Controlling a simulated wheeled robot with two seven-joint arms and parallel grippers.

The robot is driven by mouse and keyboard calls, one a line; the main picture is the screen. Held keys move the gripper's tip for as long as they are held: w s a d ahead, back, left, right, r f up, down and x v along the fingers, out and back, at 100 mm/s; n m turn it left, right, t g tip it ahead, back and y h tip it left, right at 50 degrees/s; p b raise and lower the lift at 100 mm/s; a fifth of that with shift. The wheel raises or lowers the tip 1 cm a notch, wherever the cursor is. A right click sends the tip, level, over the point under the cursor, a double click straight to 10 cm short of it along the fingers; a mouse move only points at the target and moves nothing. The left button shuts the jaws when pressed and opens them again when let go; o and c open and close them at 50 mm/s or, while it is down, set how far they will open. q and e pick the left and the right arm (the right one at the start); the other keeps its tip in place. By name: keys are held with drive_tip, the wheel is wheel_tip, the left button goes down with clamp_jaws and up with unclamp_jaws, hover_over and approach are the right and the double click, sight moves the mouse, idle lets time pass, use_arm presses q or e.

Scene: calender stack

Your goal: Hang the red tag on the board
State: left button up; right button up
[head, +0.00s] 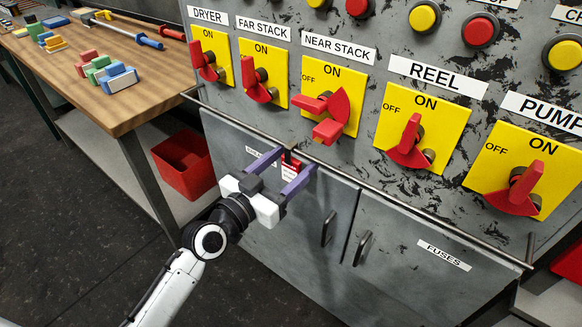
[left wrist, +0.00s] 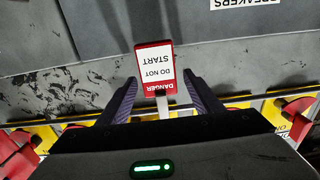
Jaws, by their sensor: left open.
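The red tag (head: 290,171), with a white face reading "DANGER DO NOT START", is at the lower edge of the grey board (head: 285,118), by the rail (head: 330,174). It also shows in the left wrist view (left wrist: 155,68), with a pale strip running from its red end between my fingers. My left gripper (head: 297,160) is open, its purple fingers on either side of the tag's place; it also shows in the left wrist view (left wrist: 160,82). Whether the tag hangs on the rail I cannot tell. My right gripper is not in view.
The NEAR STACK switch (head: 325,103) has its red handle toward OFF; the other switch handles point more upward. Cabinet doors with handles (head: 328,229) lie below the rail. A wooden bench (head: 125,112) with coloured padlock-like blocks and a red bin (head: 186,165) stand left.

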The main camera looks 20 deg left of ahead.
use_arm(q)
drive_tip(key=c, duration=1.1)
drive_tip(key=shift+c, duration=0.2)
drive_tip(key=shift+r, duration=0.1)
drive_tip(key=shift+r, duration=0.3)
drive_tip(key=s+a+n+y, duration=0.2)
drive_tip(key=s+y, duration=0.1)
drive_tip(key=s, duration=0.6)
drive_tip(key=s+a+n+t+y+b, duration=0.1)
drive_tip(key=s+a+n+y, duration=0.1)
drive_tip(key=s, duration=0.8)
drive_tip(key=shift+a+y+b, duration=0.3)
drive_tip(key=shift+a+y, duration=0.05)
drive_tip(key=shift+y, duration=0.25)
drive_tip(key=shift+r, duration=0.1)
